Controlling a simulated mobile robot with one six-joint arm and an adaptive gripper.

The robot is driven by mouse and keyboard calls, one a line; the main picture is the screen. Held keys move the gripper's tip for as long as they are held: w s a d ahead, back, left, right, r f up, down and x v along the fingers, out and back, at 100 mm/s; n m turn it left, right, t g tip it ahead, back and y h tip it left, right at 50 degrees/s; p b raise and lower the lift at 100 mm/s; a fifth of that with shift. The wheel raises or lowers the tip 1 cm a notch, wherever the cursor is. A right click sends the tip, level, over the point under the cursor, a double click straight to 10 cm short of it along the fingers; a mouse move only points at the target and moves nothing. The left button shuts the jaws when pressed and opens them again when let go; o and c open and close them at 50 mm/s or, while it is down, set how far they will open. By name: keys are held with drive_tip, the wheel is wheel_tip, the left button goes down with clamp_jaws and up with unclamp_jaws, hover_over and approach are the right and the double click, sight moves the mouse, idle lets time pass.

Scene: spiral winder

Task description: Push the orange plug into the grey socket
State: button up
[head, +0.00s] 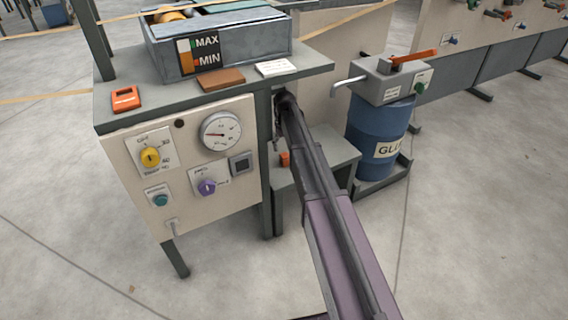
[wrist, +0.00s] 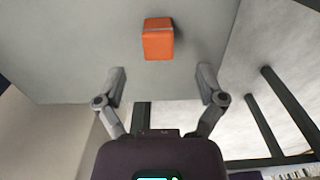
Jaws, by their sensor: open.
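An orange block (wrist: 158,40), which looks like the orange plug, sits on a grey surface in the wrist view, just beyond my fingertips. A small orange patch on the low grey shelf beside the panel (head: 285,158) appears to be the same block, partly hidden by my arm. My gripper (wrist: 162,72) is open and empty, with its fingers spread wider than the block. In the head view the gripper is mostly hidden behind my arm. A square grey fitting with a dark centre (head: 241,163), possibly the grey socket, is on the panel's right side.
A blue glue drum (head: 378,135) stands right of the shelf. A table leg (head: 266,190) stands between panel and shelf. An orange item (head: 126,98) lies on the tabletop.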

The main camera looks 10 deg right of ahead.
sight(285, 154)
drive_tip(key=shift+f, duration=0.2)
idle(0.3)
drive_tip(key=shift+f+b, duration=2.5)
drive_tip(key=shift+b, duration=0.1)
drive_tip(key=shift+d, duration=0.1)
drive_tip(key=c, duration=1.2)
